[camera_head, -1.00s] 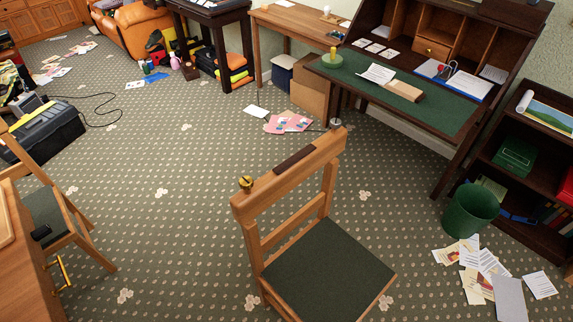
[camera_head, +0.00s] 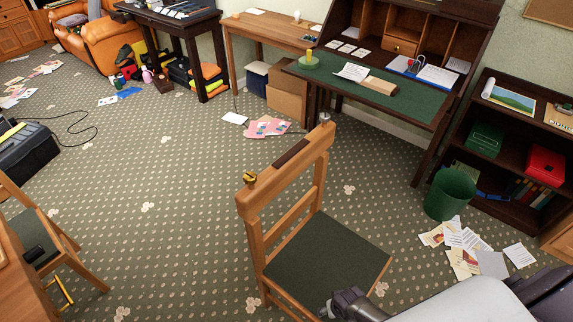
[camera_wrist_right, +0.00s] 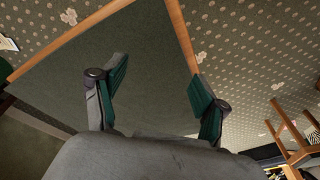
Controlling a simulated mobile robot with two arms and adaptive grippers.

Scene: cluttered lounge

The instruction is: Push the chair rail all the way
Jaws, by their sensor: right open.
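The wooden chair (camera_head: 318,190) with a dark green seat (camera_head: 330,258) stands mid-floor. Its top rail (camera_head: 264,187) spans the back and has a dark strip (camera_head: 291,153) along its middle. A yellowish knob (camera_head: 249,176) sits at the rail's left end and a grey knob (camera_head: 325,117) at its right end. I cannot tell whether a gap is left at the rail. My right gripper (camera_head: 338,303) is by the seat's near edge, away from the rail. The right wrist view shows it open and empty (camera_wrist_right: 158,75), with the seat (camera_wrist_right: 135,45) beyond its fingers. My left gripper is out of view.
A green-topped desk (camera_head: 430,103) and a dark shelf (camera_head: 500,165) stand behind and right. A green bin (camera_head: 451,193) and scattered papers (camera_head: 466,246) lie right of the chair. Another chair (camera_head: 45,240) is at left. Floor left of the main chair is clear.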

